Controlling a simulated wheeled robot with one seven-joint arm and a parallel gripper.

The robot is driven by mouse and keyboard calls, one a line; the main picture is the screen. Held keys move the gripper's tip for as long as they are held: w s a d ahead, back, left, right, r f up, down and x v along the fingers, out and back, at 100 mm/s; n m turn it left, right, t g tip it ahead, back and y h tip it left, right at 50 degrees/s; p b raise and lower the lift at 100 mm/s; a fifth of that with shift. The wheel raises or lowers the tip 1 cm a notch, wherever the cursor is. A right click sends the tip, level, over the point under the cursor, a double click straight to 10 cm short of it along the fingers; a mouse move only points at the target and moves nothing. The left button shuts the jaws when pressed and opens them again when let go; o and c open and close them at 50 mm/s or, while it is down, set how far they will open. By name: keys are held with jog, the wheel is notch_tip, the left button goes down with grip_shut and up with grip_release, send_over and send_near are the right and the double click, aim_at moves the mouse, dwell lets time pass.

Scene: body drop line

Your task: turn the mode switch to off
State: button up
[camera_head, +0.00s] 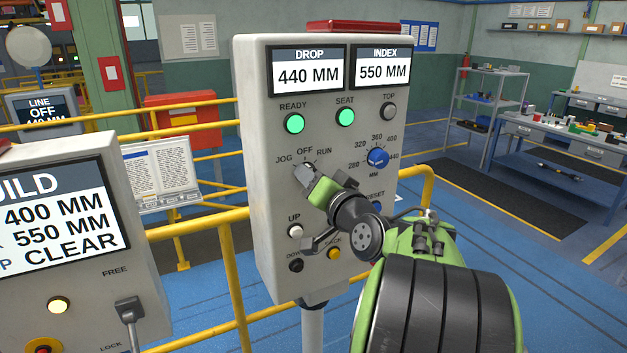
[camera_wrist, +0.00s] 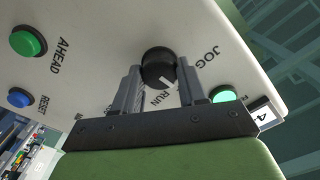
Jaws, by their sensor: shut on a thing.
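The mode switch (camera_wrist: 157,66) is a black round knob with a white pointer line, in the wrist view. My gripper (camera_wrist: 158,76) has one finger on each side of it and is shut on it. The pointer faces down and right in that view, near the RUN label; the OFF label is hidden there. In the head view, my gripper (camera_head: 312,182) covers most of the knob, below the JOG, OFF and RUN labels on the grey control panel (camera_head: 250,130).
Nearby on the panel are the lit READY lamp (camera_head: 294,123), a blue MM dial (camera_head: 378,157) and the UP button (camera_head: 295,231). A yellow railing (camera_head: 238,285) runs behind it. A second console (camera_head: 60,260) stands at left. A workbench (camera_head: 560,140) is far right.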

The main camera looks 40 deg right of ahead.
jog(key=o, duration=1.1)
jog(key=shift+c, duration=0.2)
jog(key=b+v, duration=0.3)
jog(key=v, duration=1.3)
jog(key=shift+b, duration=0.3)
jog(key=shift+w, duration=0.15)
